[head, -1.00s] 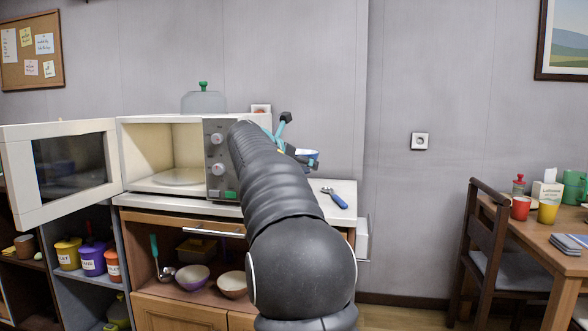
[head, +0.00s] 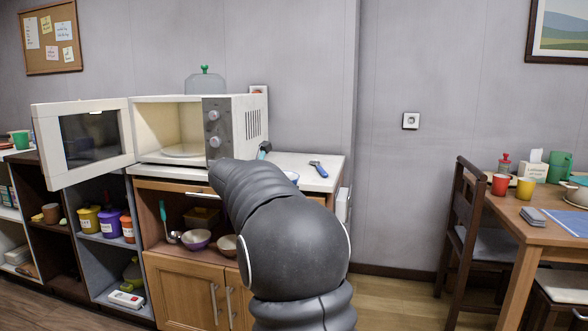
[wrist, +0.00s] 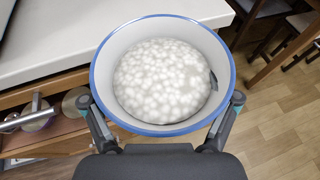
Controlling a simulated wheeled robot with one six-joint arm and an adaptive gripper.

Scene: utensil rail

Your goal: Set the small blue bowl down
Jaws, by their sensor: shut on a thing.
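The small blue bowl (wrist: 161,124) fills the middle of the wrist view. It has a blue rim, a pale inside and a heap of white round pieces in it. My gripper (wrist: 162,100) is shut on it, a finger at each side of the rim. In the head view a bit of the bowl (head: 292,176) shows beside my arm, near the front of the white counter (head: 325,180). My arm hides most of it there. In the wrist view the bowl overlaps the counter's edge; I cannot tell its height.
A microwave (head: 229,128) with its door (head: 95,145) open stands on the counter's left part. A chair (head: 465,215) and table stand right.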

